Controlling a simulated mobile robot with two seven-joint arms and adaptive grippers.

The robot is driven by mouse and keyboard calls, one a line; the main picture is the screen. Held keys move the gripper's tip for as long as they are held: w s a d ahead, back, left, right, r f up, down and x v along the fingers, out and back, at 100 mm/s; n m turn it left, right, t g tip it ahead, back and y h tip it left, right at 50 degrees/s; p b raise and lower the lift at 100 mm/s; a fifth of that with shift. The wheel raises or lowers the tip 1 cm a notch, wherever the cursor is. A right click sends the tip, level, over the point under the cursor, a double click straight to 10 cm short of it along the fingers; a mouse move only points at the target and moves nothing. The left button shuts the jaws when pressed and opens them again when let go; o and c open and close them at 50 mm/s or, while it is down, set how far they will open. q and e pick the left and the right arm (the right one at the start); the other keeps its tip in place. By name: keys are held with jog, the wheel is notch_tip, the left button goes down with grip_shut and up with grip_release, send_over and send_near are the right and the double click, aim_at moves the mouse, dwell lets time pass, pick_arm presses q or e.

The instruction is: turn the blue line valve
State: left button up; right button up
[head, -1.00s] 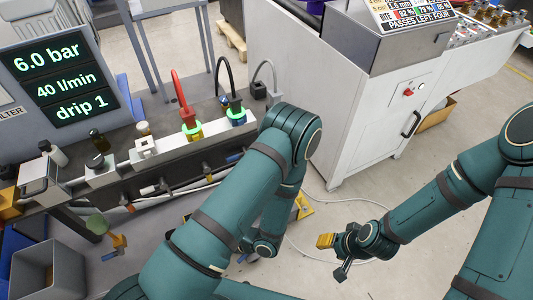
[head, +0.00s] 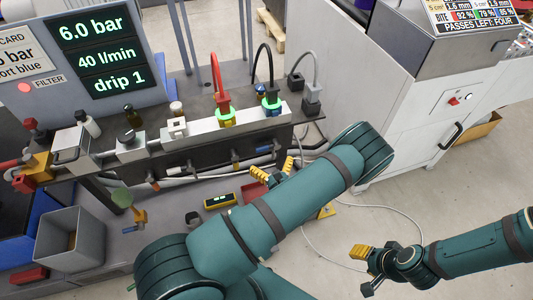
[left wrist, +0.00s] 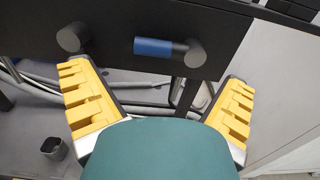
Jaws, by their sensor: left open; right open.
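The blue line valve handle (head: 264,149) is a short blue lever on the dark front of the manifold, below the blue plug. In the left wrist view the blue handle (left wrist: 153,46) lies sideways, its grey hub at its right end. My left gripper (head: 272,171) is open just below and in front of this valve. Its two yellow fingers stand wide apart in the left wrist view (left wrist: 155,80), with the handle beyond them and nothing between them. My right gripper (head: 364,269) is open and empty over the floor at the right.
Other valves, including an orange-tipped one (head: 154,185), line the manifold front. Hoses with red (head: 223,103) and black plugs stand on top. White pipes run below. A grey bin (head: 70,240) is at the left. A white cabinet (head: 400,110) stands at the right.

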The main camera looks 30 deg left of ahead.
aim_at(265, 150)
pick_arm(q)
jog(key=x, duration=0.4)
jog(key=shift+w+a+b, duration=0.2)
jog(key=shift+a+b, duration=0.05)
jog(key=shift+b, duration=0.05)
